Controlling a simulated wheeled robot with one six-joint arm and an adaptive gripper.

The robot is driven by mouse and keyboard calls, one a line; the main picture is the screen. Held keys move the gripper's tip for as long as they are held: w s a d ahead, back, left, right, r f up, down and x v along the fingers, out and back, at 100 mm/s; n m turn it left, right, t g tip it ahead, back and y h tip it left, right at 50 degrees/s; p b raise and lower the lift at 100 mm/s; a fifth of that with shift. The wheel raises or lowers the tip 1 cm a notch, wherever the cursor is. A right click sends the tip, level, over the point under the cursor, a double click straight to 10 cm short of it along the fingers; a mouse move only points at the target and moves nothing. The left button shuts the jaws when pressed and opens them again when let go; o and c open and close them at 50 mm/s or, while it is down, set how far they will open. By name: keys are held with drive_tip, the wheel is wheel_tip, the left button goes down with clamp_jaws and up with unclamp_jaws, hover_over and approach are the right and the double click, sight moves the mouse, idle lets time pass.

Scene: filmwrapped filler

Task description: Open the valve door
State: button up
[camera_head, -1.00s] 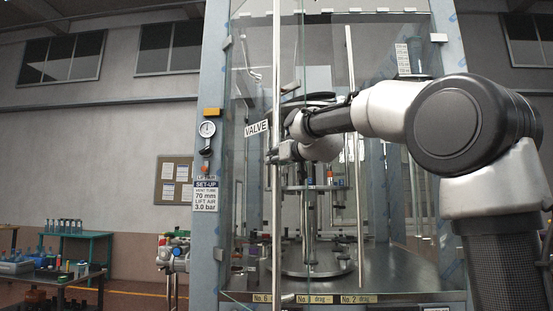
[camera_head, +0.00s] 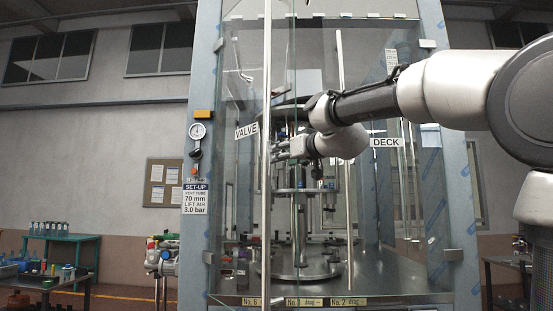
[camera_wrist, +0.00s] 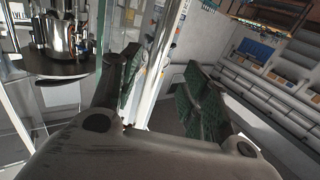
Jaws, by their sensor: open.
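The valve door (camera_head: 235,200) is a clear glass pane on the left of the cabinet front, with a VALVE label (camera_head: 246,131). It appears to stand ajar, its free edge swung toward me. Its long vertical handle bar (camera_head: 267,215) is near that edge. My gripper (camera_head: 279,151) is just right of the bar, seemingly behind the pane; I cannot tell if it touches. In the wrist view my gripper (camera_wrist: 163,88) is open, its dark-green-padded fingers apart.
The deck door has a DECK label (camera_head: 387,142) and its own vertical handle (camera_head: 345,220). A round turntable (camera_head: 300,268) stands inside the cabinet. A gauge (camera_head: 198,131) is on the left post. Benches (camera_head: 60,238) with bottles stand far left.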

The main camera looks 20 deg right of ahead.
drive_tip(key=shift+s+d, duration=0.15)
drive_tip(key=shift+s, duration=0.35)
